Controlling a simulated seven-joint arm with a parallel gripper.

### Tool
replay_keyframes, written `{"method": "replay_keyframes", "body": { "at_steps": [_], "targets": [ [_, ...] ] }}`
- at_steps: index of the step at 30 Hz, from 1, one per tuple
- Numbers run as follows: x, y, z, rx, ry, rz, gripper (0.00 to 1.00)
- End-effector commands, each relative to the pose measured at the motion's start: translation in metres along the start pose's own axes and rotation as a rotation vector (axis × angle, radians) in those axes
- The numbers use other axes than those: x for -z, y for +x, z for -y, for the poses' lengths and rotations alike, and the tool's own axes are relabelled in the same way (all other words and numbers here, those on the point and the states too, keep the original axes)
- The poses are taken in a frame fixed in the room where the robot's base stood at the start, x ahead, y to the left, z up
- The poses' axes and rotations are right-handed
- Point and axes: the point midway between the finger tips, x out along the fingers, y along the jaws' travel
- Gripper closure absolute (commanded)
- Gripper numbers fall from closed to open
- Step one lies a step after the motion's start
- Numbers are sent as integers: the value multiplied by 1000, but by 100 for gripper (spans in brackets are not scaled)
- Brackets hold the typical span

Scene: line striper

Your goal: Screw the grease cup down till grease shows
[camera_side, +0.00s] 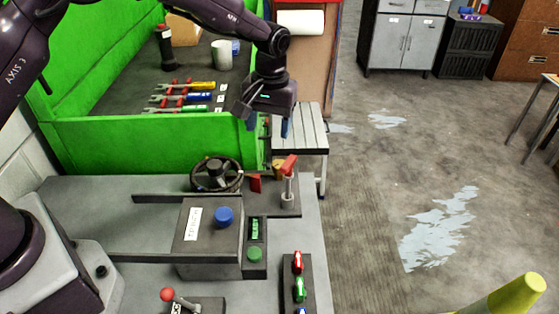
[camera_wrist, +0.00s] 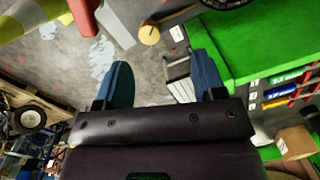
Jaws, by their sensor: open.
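A small brass-yellow round part, which looks like the grease cup (camera_side: 278,169), sits at the far right corner of the grey machine top, partly hidden by a red lever. In the wrist view a round tan-yellow cap (camera_wrist: 149,35) near the top looks like the same part. My gripper (camera_side: 268,124) is open and empty, with its two blue fingers pointing down, above and behind that corner. In the wrist view the open fingers (camera_wrist: 165,82) are well apart from the cap. No grease can be made out.
A black handwheel (camera_side: 217,174) and a red-handled lever (camera_side: 289,166) stand near the cup. A grey box with a blue knob (camera_side: 223,216) is nearer. A green-walled bench (camera_side: 160,142) with tools and a slatted stool (camera_side: 301,140) stand behind. Floor at right is open.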

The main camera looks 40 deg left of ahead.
Motion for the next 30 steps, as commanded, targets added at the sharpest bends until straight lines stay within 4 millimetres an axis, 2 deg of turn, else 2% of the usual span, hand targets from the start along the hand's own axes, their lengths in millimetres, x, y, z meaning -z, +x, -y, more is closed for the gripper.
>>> {"method": "replay_keyframes", "body": {
  "at_steps": [2,4,11,24,30],
  "targets": [
    [14,-3,-10,-19,-67,-23,37],
    [21,-17,-18,-47,-126,-46,37],
    [19,-4,-17,-43,-190,-33,37],
    [22,82,-20,-43,-186,-33,37],
    [23,106,-22,-45,-186,-34,37]
  ]
}}
